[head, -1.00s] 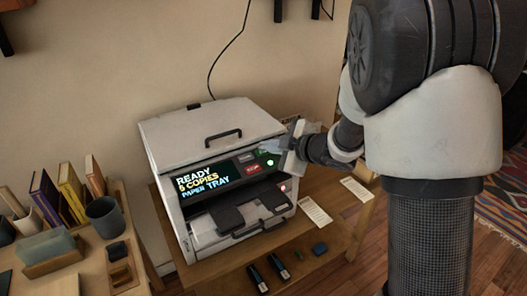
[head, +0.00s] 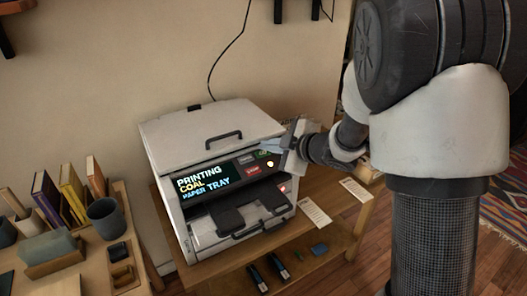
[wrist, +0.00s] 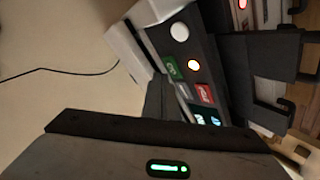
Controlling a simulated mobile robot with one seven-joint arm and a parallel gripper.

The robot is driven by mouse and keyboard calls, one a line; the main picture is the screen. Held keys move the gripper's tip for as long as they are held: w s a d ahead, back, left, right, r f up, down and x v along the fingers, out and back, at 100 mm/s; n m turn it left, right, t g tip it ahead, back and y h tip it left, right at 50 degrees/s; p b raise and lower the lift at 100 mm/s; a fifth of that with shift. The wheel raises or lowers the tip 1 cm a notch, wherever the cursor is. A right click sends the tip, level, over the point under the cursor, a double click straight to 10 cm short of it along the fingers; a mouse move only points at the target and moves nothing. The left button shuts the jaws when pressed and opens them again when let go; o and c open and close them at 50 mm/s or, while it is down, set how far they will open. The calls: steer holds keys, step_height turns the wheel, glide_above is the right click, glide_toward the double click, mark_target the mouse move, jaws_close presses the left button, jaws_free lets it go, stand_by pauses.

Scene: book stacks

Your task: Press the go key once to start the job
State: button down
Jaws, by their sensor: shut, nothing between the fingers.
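The labels are too small to read surely. My gripper (head: 270,147) is shut and empty at the panel's upper right; I cannot tell whether it touches the green key.
A paper card (head: 314,212) lies right of the printer, another (head: 357,189) farther right. Two dark pens or markers (head: 268,272) lie on the shelf below. A side table at left holds books (head: 70,190) and a dark cup (head: 104,217). A cable runs up the wall.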

step_height(320, 180, up, 6)
steer(key=s+d+p, duration=0.1)
steer(key=p, duration=0.4)
steer(key=shift+s+f, duration=0.15)
steer(key=shift+s, duration=0.15)
stand_by(0.4)
